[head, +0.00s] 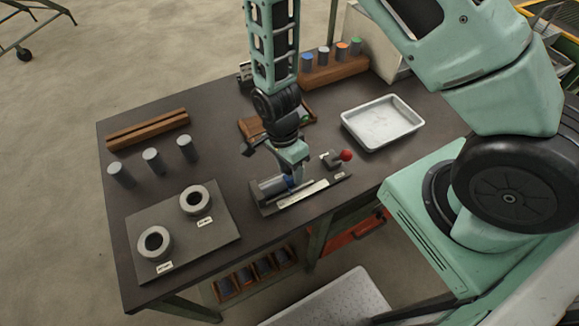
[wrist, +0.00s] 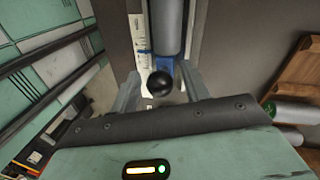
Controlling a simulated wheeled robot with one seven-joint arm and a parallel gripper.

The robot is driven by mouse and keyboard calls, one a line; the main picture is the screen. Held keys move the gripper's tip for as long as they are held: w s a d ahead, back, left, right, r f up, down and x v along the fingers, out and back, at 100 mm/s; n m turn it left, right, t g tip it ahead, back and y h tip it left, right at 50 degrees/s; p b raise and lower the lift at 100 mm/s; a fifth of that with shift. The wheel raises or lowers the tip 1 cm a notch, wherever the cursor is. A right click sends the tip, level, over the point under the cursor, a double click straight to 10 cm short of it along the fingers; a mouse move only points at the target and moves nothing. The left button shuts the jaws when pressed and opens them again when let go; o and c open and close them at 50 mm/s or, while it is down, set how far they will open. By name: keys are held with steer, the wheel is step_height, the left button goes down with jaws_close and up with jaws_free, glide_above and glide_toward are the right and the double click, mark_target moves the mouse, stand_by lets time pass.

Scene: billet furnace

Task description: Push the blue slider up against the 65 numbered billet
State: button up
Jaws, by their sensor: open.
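A measuring fixture (head: 322,190) with a pale scale strip lies at the front middle of the dark table. A grey billet (head: 270,186) lies in its left part; the billet also shows in the wrist view (wrist: 168,28), and no number on it is readable. The blue slider (head: 290,181) sits at the billet's near end in the wrist view (wrist: 166,68), with a black ball knob (wrist: 160,84) on it. I cannot tell whether slider and billet touch. My gripper (wrist: 160,92) is open, one finger on each side of the knob. In the head view, my gripper (head: 291,176) hides part of the slider.
A red knob (head: 346,155) stands behind the fixture's right part. A white tray (head: 382,123) is at the right. Several colour-topped cylinders stand in a wooden rack (head: 337,72) at the back. A plate with two rings (head: 195,199) and three grey cylinders (head: 152,160) are at the left.

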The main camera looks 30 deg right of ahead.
jaws_close()
steer(key=shift+s+a, duration=0.1)
steer(key=shift+a, duration=0.05)
stand_by(0.4)
jaws_free()
steer(key=shift+w+r, duration=0.25)
steer(key=shift+r, duration=0.15)
steer(key=w+r+b, duration=0.2)
steer(key=w+r, duration=0.1)
steer(key=r, duration=1.3)
steer(key=shift+a+r+b, duration=0.15)
steer(key=shift+a+b, duration=0.15)
steer(key=shift+b, duration=0.05)
